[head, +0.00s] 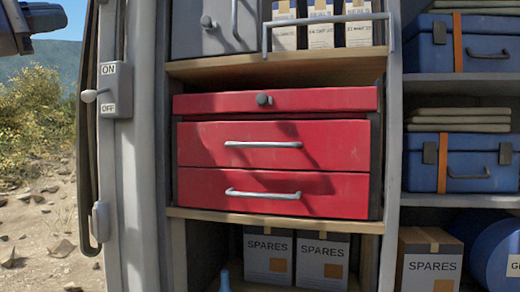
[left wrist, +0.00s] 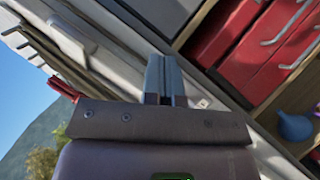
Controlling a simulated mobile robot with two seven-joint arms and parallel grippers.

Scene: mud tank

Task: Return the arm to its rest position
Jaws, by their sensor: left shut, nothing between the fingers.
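My left gripper (head: 46,17) shows at the upper left corner of the head view, partly cut off by the frame edge. It is in the air outside the door frame, apart from the cabinet. In the left wrist view its two grey fingers (left wrist: 163,82) lie side by side, shut with nothing between them. My right gripper is in neither view.
A red drawer cabinet (head: 275,153) stands on a wooden shelf, drawers closed. A lever switch (head: 112,90) marked ON and OFF is on the door post. Blue cases (head: 468,165) and SPARES boxes (head: 267,254) fill other shelves. Open ground lies at left.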

